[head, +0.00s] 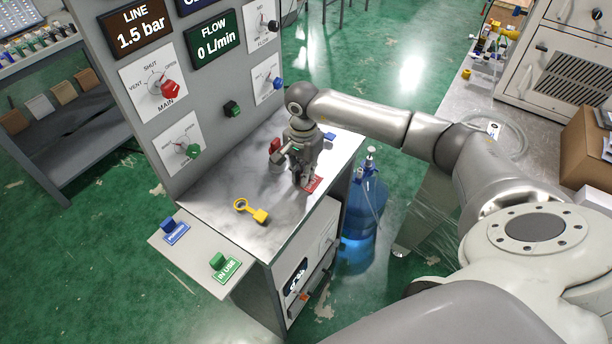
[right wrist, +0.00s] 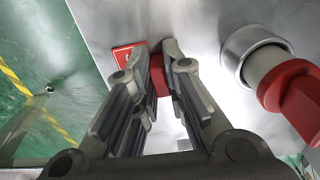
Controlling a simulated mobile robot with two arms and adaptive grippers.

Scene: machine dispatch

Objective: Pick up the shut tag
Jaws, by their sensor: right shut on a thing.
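The shut tag (head: 313,184) is a small red plate with a red block grip, at the front right of the grey metal bench top (head: 215,205). My right gripper (head: 303,181) points down over it, and its fingers hide part of it. In the right wrist view, the fingertips (right wrist: 161,58) are closed on the red block of the shut tag (right wrist: 126,53). The plate sticks out to the left of the fingers. It looks level at the bench surface; I cannot tell whether it touches. My left gripper is not in view.
A red-handled fitting (head: 275,150) stands close beside the gripper, also seen in the right wrist view (right wrist: 290,88). A yellow ringed piece (head: 252,212) lies on the bench. Blue (head: 175,232) and green (head: 225,268) tags sit on a side shelf. A panel with knobs rises behind.

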